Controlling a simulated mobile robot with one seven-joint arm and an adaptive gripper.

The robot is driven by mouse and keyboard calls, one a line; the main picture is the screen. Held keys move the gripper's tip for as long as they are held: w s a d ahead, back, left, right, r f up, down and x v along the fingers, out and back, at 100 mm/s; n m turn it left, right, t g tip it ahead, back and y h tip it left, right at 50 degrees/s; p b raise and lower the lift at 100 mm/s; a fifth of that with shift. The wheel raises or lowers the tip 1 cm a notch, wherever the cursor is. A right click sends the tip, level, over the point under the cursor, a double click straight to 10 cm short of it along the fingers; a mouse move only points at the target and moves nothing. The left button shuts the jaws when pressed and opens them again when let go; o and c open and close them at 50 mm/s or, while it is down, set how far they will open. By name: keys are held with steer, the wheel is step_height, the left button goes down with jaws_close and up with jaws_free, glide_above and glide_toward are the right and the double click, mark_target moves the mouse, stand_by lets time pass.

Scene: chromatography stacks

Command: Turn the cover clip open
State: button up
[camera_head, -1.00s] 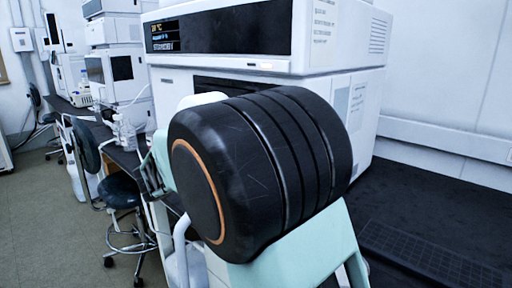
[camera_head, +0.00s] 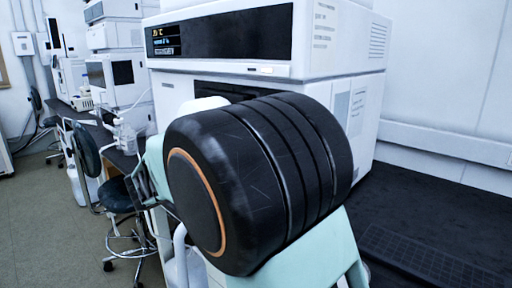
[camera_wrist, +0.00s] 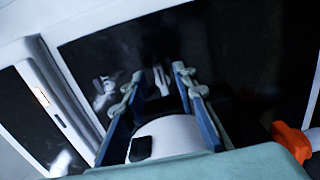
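The white instrument (camera_head: 340,60) carries a dark front cover (camera_head: 222,92), mostly hidden behind my arm in the head view. In the wrist view the dark glossy cover (camera_wrist: 235,60) fills the middle. My gripper (camera_wrist: 157,80) is in front of it, its two pale-green and blue fingers apart with a gap between them. A small pale piece (camera_wrist: 162,84) shows between the fingertips; it may be the cover clip, but I cannot tell for sure or whether I touch it. Pale blurred shapes left of the fingers look like reflections. My gripper is hidden in the head view.
A display panel (camera_head: 220,32) and a lit strip (camera_head: 262,68) are above the cover. The black bench top (camera_head: 430,215) at right is clear apart from a flat ridged mat. A stool (camera_head: 122,195) and other instruments (camera_head: 118,72) stand at left.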

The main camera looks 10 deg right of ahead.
steer(key=v, duration=1)
steer(key=shift+a, duration=0.15)
